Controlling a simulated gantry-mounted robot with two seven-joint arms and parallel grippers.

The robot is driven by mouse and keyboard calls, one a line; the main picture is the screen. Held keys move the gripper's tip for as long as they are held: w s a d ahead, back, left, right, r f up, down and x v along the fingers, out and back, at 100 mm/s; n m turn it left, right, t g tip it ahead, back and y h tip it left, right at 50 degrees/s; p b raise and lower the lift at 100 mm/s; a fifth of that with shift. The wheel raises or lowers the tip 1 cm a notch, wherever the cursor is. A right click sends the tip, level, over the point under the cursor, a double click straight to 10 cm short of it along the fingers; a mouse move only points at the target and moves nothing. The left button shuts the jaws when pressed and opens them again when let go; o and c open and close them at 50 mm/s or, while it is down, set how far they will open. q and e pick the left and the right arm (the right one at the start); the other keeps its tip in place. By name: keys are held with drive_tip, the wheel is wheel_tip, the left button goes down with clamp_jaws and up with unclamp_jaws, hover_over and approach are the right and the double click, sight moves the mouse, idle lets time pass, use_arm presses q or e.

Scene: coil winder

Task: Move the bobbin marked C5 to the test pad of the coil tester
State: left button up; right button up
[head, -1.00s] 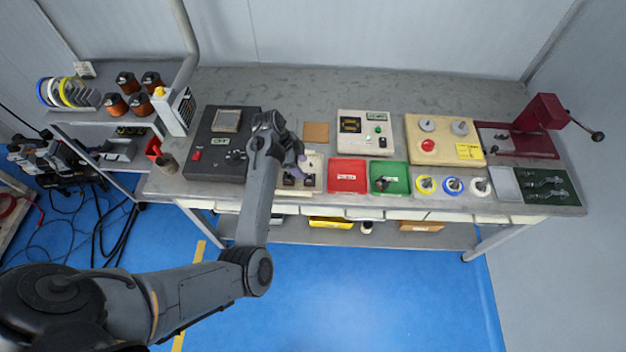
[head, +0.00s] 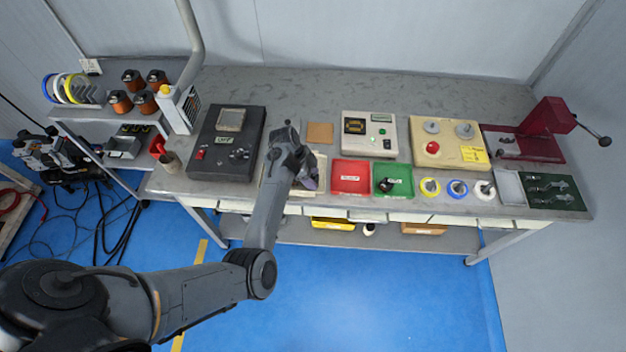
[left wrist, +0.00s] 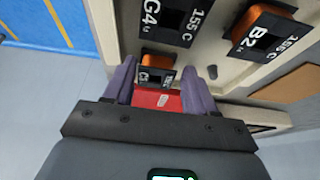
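In the left wrist view a small bobbin with an orange winding and a black label (left wrist: 157,62) sits between my left gripper's purple fingers. Its label seems to start with C; the digit is too small to read surely. My left gripper (left wrist: 158,72) is open, a finger on each side, with gaps to the bobbin. Bobbins marked G4 (left wrist: 168,18) and B2 (left wrist: 265,32) stand in the same cream rack (left wrist: 218,55). In the head view my left gripper (head: 308,180) hides most of this rack. A cream instrument with a dark square pad (head: 369,135) looks like the coil tester. My right gripper is not in view.
A red tray (head: 350,177) and a green tray (head: 393,180) lie right of the gripper. A black control unit (head: 226,143) stands to its left. A brown square (head: 320,133) lies behind. The bench (head: 290,85) is clear along the back.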

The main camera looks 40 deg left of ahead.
use_arm(q)
drive_tip(key=c, duration=0.8)
drive_tip(key=shift+c, duration=0.4)
